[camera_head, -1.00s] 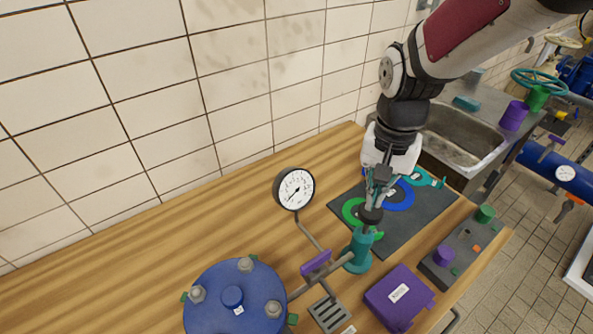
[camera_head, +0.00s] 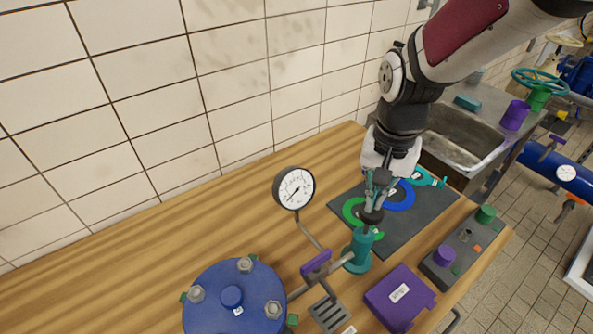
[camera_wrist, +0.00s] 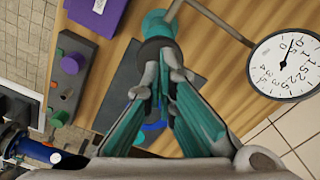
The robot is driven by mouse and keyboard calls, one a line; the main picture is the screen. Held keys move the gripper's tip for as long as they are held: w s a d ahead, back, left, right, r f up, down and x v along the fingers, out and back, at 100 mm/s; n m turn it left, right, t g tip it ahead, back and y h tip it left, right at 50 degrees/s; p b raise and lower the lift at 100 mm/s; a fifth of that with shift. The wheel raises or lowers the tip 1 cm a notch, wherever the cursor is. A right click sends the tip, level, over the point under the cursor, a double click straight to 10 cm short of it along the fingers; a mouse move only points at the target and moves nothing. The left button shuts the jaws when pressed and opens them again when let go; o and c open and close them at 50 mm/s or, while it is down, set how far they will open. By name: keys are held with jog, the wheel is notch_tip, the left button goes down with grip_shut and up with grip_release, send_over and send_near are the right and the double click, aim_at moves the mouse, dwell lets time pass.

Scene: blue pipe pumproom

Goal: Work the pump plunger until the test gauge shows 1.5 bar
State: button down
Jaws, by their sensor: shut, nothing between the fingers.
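The teal pump (camera_head: 358,252) stands upright on the wooden bench, with its dark plunger knob (camera_head: 371,217) on top. My gripper (camera_head: 373,202) points down, its fingers closed together directly over the knob, seemingly touching it. In the wrist view my gripper (camera_wrist: 167,72) shows its fingertips together at the dark knob (camera_wrist: 155,48), with the teal pump (camera_wrist: 157,25) beyond. The round white test gauge (camera_head: 295,188) stands on a bent pipe left of the pump. The gauge also shows in the wrist view (camera_wrist: 286,65); the exact reading is unclear.
A blue flanged vessel (camera_head: 232,300) joins the pump by a pipe with a purple valve handle (camera_head: 316,263). A purple box (camera_head: 399,297) and a grey control block (camera_head: 464,248) stand right. A dark mat (camera_head: 420,222) with coloured rings lies behind. The left bench is clear.

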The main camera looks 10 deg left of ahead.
jog(key=shift+f+b, duration=0.5)
jog(key=shift+f, duration=1.15)
dwell(6.3)
